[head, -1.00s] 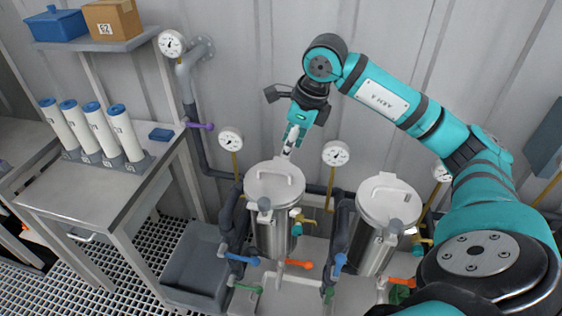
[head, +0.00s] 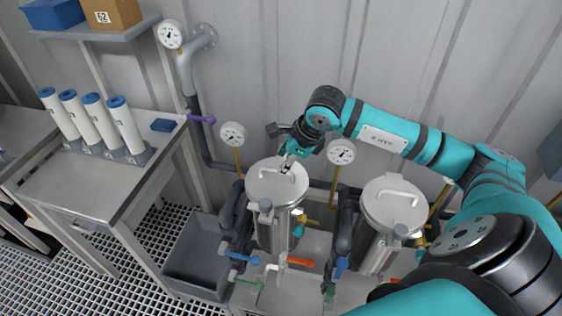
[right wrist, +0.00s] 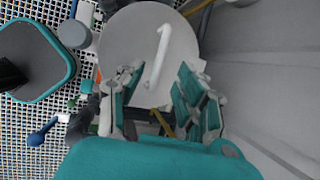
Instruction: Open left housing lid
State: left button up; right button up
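The left housing (head: 272,232) is an upright steel vessel. Its round grey lid (head: 268,188) lies flat and closed on top, with a pale bar handle. The lid also fills the top middle of the right wrist view (right wrist: 125,50). My right gripper (head: 288,163) is just above the lid's far edge, by the handle. In the right wrist view its two fingers (right wrist: 152,98) are spread, with the lid handle (right wrist: 159,56) ahead between them and nothing gripped. Whether the fingers touch the handle cannot be told. My left gripper is not in view.
The right housing (head: 378,245) with its closed lid (head: 393,212) stands to the right. Gauges (head: 233,134) (head: 341,151) rise behind the vessels. Dark pipes and coloured valve handles (head: 300,262) crowd the front. A table (head: 90,200) with white cartridges and a grey bin (head: 196,258) are left.

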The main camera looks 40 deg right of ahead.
aim_at(277, 176)
jog(key=x, duration=0.3)
jog(key=shift+w+f+p, duration=0.1)
jog(key=shift+f+p, duration=0.05)
jog(key=shift+p, duration=0.15)
jog(key=shift+w+f, duration=0.1)
jog(key=shift+f, duration=0.2)
grip_shut()
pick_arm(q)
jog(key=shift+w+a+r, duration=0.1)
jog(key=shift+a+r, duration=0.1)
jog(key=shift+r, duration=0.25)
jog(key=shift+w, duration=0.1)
